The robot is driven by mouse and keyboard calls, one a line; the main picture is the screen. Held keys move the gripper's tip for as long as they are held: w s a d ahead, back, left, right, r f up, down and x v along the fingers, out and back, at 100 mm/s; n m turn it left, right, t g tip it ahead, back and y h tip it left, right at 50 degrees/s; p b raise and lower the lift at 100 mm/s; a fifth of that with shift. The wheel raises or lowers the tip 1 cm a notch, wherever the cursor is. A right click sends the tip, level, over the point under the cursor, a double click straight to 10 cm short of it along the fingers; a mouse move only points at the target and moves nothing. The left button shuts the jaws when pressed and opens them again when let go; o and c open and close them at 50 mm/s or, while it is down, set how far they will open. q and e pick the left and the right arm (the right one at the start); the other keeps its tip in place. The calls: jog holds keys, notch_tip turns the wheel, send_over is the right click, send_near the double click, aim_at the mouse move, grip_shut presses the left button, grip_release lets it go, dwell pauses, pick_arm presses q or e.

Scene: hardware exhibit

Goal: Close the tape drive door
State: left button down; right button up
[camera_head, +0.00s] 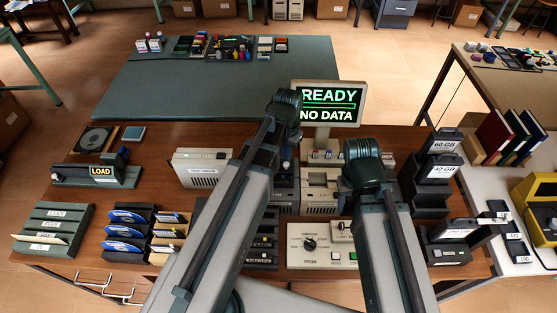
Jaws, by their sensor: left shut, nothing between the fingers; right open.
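No label marks the tape drive, so I cannot tell for sure which unit it is. A beige unit with a dark slot (322,189) stands at the middle back of the wooden table, below the screen. A dark unit (286,184) stands just left of it, partly covered by my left arm. A pale box with a small front label (201,168) stands further left. I cannot make out a door or whether it is open. My arms rise from the bottom, and both grippers are hidden behind the arm links.
The screen (329,104) reads "READY" and "NO DATA". A LOAD panel (104,172), a grey slotted rack (52,227) and blue cartridges (126,216) lie left. A beige knob panel (318,245) is in front. Dark docks marked 60 GB (444,143) stand right. A green mat (200,90) lies behind.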

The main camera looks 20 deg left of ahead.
pick_arm(q)
jog(key=shift+s+d, duration=0.2)
jog(key=shift+s, duration=0.5)
jog(key=shift+s+d, duration=0.2)
jog(key=shift+s, duration=0.5)
jog(key=shift+w+a, duration=0.1)
jog(key=shift+w, duration=0.2)
dwell(0.5)
jog(key=shift+r, duration=0.1)
notch_tip(320, 180, up, 7)
jog(key=p, duration=0.7)
jog(key=s+d+f+m+y+b, duration=0.1)
jog(key=s+d+f+b, duration=0.3)
jog(key=s+d, duration=0.5)
jog(key=shift+s, duration=0.2)
